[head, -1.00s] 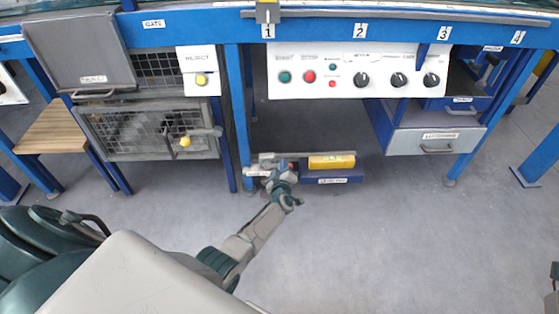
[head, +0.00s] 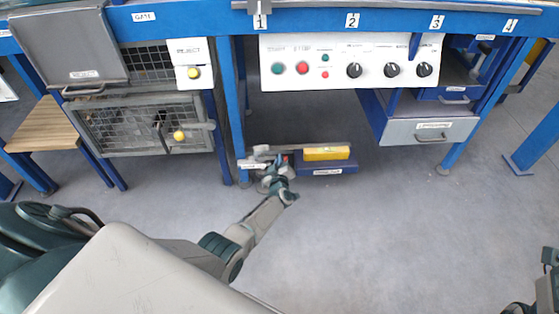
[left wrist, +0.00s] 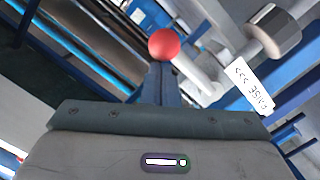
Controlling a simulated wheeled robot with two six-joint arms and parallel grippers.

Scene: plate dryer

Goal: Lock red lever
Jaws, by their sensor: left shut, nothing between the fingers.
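A red ball knob (left wrist: 164,43) shows in the left wrist view, just beyond my left gripper's fingertips (left wrist: 160,68). The fingers are together and empty. I cannot tell whether they touch the knob. In the head view my left gripper (head: 281,167) reaches low under the bench, at the left end of a blue foot unit (head: 345,168) with a yellow bar (head: 326,153). A small red spot (head: 285,158) shows by its fingers; the rest of the lever is hidden. My right gripper is not clearly visible.
A grey cylinder (left wrist: 276,32) and a white arrowed label (left wrist: 250,85) are close to the knob. A blue bench leg (head: 232,120) stands just left of the gripper. A control panel (head: 350,61) and grey drawer (head: 432,131) are above. The floor in front is clear.

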